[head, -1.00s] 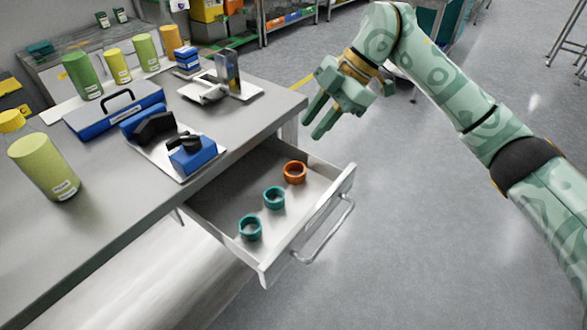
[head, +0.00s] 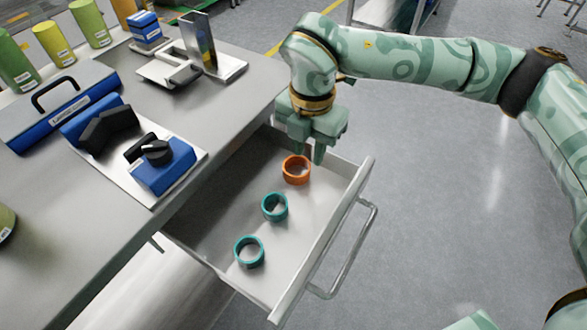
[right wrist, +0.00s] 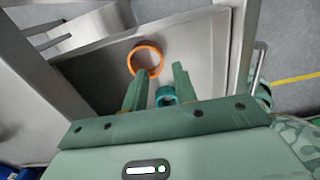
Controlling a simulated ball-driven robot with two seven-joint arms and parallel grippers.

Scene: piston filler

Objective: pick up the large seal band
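Three ring-shaped bands stand in a row in the open drawer (head: 222,206). The orange band (head: 297,181) is at the far end and looks largest in the right wrist view (right wrist: 157,66). A teal band (head: 275,218) is in the middle, and another teal band (head: 249,264) is at the near end. My right gripper (head: 311,154) points down over the far end of the drawer, close to the orange band. In the right wrist view its two fingers (right wrist: 162,70) are apart with nothing held. The left fingertip overlaps the orange band's edge; contact cannot be told. My left gripper is not in view.
The drawer front with its handle (head: 345,258) is on the right. The grey worktop (head: 215,112) overhangs the drawer's left side. It carries a blue toolbox (head: 60,110), a blue-and-black device (head: 163,170), and a metal bracket (head: 190,65). Floor to the right is clear.

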